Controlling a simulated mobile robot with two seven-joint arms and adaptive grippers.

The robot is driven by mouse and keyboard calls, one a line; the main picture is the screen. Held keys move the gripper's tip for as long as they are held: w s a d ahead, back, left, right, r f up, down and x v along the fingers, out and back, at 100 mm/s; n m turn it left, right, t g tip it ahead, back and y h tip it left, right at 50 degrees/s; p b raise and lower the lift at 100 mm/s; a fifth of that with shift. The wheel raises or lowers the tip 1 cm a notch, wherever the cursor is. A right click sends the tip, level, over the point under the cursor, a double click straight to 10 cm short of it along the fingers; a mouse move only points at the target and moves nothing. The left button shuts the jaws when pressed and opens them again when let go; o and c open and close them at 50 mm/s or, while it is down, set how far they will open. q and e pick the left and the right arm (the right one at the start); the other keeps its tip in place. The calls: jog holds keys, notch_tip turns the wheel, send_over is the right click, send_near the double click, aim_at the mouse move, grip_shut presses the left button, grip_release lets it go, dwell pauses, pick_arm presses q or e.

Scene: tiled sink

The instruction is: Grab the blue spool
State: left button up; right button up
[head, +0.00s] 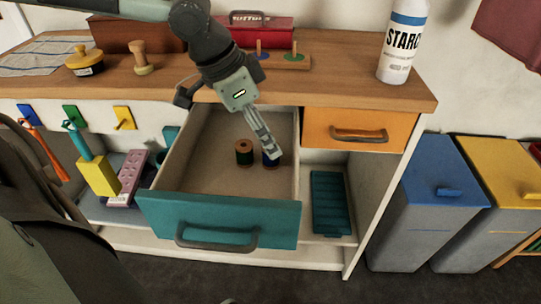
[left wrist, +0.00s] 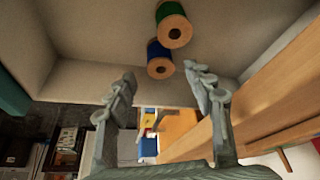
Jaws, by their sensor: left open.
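The teal-fronted drawer (head: 218,222) is pulled open. Inside it stand a green spool (head: 244,152) and, to its right, a blue spool (head: 267,161), both with wooden ends. My left gripper (head: 274,154) reaches down into the drawer at the blue spool and partly covers it in the head view. In the left wrist view the blue spool (left wrist: 159,59) shows just beyond the open fingertips (left wrist: 165,78), roughly between them, with nothing held. The green spool (left wrist: 174,26) is close beside it there. My right gripper is not in view.
The drawer walls (head: 297,150) stand close to the right of my left gripper. The wooden worktop (head: 340,85) above bears a peg board (head: 283,62) and a white starch bottle (head: 402,45). The drawer floor left of the spools is clear.

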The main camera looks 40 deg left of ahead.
pick_arm(q)
jog(key=b+x, duration=0.1)
jog(key=x, duration=0.2)
jog(key=shift+f, duration=0.4)
jog(key=shift+w+d+f, duration=0.1)
jog(key=shift+w+f, duration=0.05)
jog(key=shift+f, duration=0.1)
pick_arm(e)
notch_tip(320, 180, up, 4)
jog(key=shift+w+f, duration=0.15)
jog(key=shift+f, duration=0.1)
pick_arm(q)
jog(key=shift+c, duration=0.4)
jog(key=c, duration=1)
